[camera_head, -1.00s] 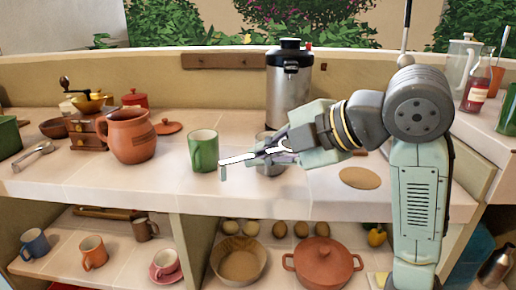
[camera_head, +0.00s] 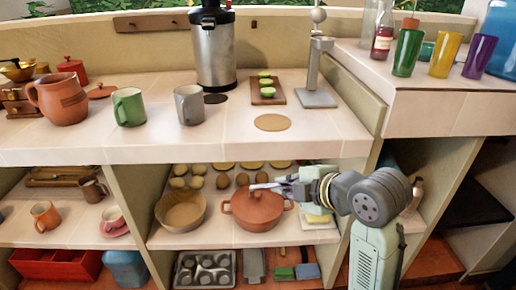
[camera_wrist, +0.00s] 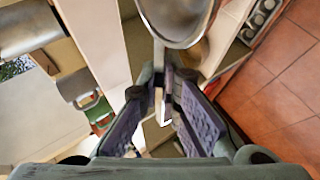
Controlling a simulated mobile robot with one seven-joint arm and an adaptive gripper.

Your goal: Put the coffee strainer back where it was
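My gripper (camera_head: 280,186) is in front of the middle shelf, below the counter edge, pointing left. A thin pale handle-like part, which I take for the coffee strainer (camera_head: 262,186), shows at its tip, in front of the terracotta pot (camera_head: 255,209) in the picture. In the wrist view, my gripper's purple-padded fingers (camera_wrist: 165,85) are close together around a slim part. A round metal-rimmed bowl, seemingly the strainer's (camera_wrist: 180,18), lies just beyond the fingertips. The exact grip point is partly hidden.
The counter (camera_head: 225,135) above holds a green mug (camera_head: 128,107), a grey mug (camera_head: 188,105), a metal urn (camera_head: 213,50) and a metal stand (camera_head: 318,75). A fluted basket (camera_head: 180,211) stands left of the pot. A muffin tin (camera_head: 205,270) lies below.

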